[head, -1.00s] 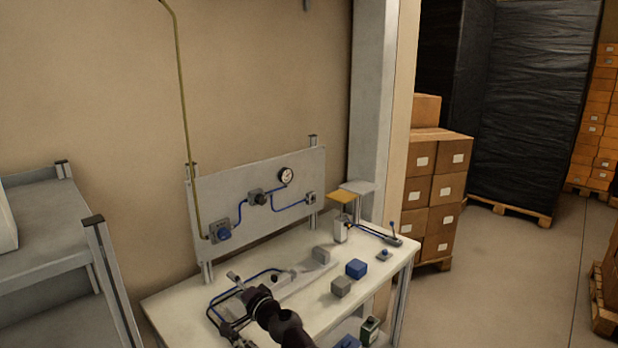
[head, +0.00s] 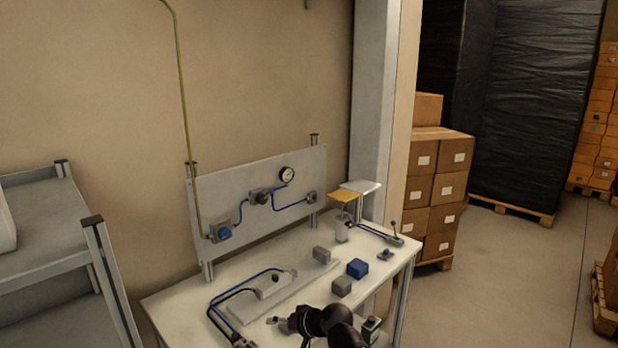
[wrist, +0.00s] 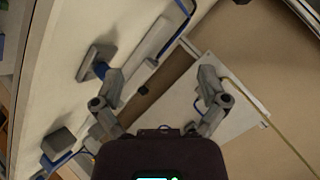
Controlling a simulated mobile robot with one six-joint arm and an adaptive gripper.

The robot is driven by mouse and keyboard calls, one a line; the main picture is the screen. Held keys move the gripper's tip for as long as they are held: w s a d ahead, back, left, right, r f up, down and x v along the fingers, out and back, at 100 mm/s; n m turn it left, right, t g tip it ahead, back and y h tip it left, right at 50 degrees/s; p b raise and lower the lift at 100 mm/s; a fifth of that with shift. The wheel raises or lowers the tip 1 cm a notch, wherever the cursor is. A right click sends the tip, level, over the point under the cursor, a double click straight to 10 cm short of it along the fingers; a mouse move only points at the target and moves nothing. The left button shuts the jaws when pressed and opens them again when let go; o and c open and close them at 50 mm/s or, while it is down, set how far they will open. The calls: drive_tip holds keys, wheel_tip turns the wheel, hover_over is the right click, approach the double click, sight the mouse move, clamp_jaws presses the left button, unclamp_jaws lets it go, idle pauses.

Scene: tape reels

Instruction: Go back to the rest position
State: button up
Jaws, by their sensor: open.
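My gripper (head: 280,322) is at the front of the white workbench (head: 190,296), low in the head view, with my dark arm reaching in from the bottom edge. In the wrist view its two fingers stand wide apart (wrist: 160,78) with nothing held between them. The wrist view is tilted and shows the bench on the left and the upright panel (wrist: 232,125) ahead. How high the gripper stands above the bench is hard to tell.
A grey panel (head: 265,225) with blue tubing and a gauge (head: 287,174) stands behind. A long plate (head: 250,304), a blue block (head: 357,268), grey blocks (head: 341,286) and a lever (head: 394,230) are on the bench. A grey shelf (head: 45,215) stands left; boxes (head: 440,185) stand right.

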drive_tip(key=s+d+f+g+h, duration=0.2)
drive_tip(key=s+d+h, duration=0.1)
drive_tip(key=d, duration=0.5)
drive_tip(key=s+d+f+g+h, duration=0.2)
drive_tip(key=s+d+f+h, duration=0.1)
drive_tip(key=d, duration=0.5)
drive_tip(key=s+d+f+g+h, duration=0.2)
drive_tip(key=s+d+f+h, duration=0.1)
drive_tip(key=d, duration=0.5)
drive_tip(key=shift+m, duration=0.3)
drive_tip(key=shift+w, duration=0.1)
drive_tip(key=shift+a, duration=0.1)
drive_tip(key=c, duration=0.5)
